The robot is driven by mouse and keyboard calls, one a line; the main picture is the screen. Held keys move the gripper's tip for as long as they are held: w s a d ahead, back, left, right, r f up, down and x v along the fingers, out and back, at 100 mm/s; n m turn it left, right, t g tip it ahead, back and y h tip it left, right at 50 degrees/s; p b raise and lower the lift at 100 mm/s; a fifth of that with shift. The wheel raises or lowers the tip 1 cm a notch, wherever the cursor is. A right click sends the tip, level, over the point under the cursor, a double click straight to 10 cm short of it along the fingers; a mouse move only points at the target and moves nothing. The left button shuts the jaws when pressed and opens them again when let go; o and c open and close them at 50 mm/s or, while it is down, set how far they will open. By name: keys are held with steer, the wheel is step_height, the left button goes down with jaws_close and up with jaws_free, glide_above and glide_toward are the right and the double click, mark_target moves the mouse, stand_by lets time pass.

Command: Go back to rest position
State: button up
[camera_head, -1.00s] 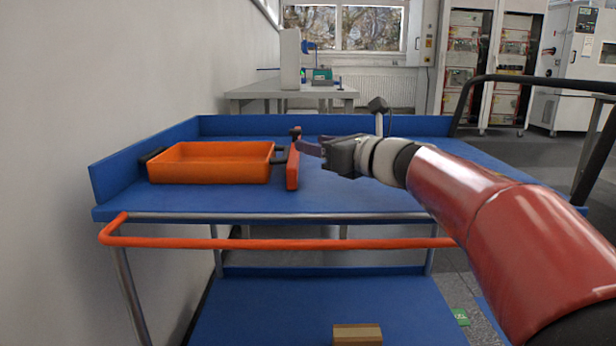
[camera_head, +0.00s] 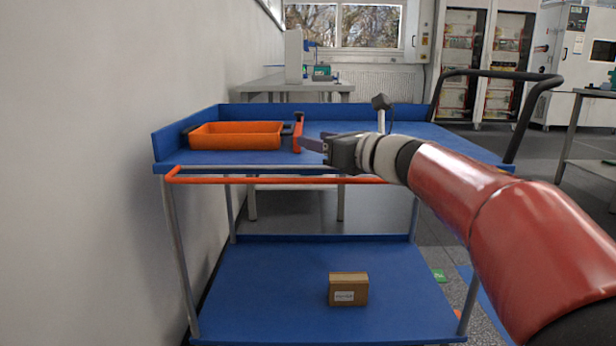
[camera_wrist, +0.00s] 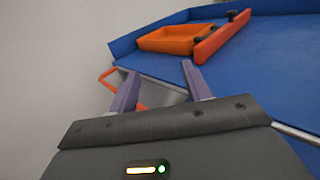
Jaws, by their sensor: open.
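My gripper (camera_head: 312,144) is open and empty in the head view, pointing left, in front of the blue cart's top shelf (camera_head: 400,147). In the wrist view my gripper (camera_wrist: 160,88) has its two purple fingers apart with nothing between them. The fingers overlap the shelf's front edge and the grey floor area in that view. My red arm reaches in from the lower right of the head view.
An orange tray (camera_head: 236,137) and an upright orange-red piece (camera_head: 298,132) are on the top shelf's left. A cardboard box (camera_head: 348,289) sits on the lower shelf. A wall (camera_head: 90,170) stands close on the left. Floor shows right of the cart.

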steer(key=s+d+r+m+t+h+p, duration=0.2)
steer(key=d+m+h, duration=0.2)
steer(key=m, duration=0.4)
steer(key=s+d+r+m+t+h+p, duration=0.1)
steer(key=d+r+m+t+h, duration=0.2)
steer(key=m, duration=0.5)
steer(key=s+d+f+m+g+h+p, duration=0.3)
steer(key=s+d+f+m+h, duration=0.45)
steer(key=m, duration=0.65)
steer(key=s+a+f+m+g+y+p, duration=0.1)
steer(key=s+f+m+g+p, duration=0.1)
steer(key=s+f+m+g, duration=0.2)
steer(key=s+f+m+g+y+p, duration=0.1)
steer(key=s+f+m+g, duration=0.4)
steer(key=s+f+m, duration=0.5)
steer(key=s+f, duration=0.1)
steer(key=s, duration=0.6)
steer(key=shift+s+a+f+m+p, duration=0.3)
steer(key=shift+a+p, duration=0.05)
steer(key=shift+c, duration=0.2)
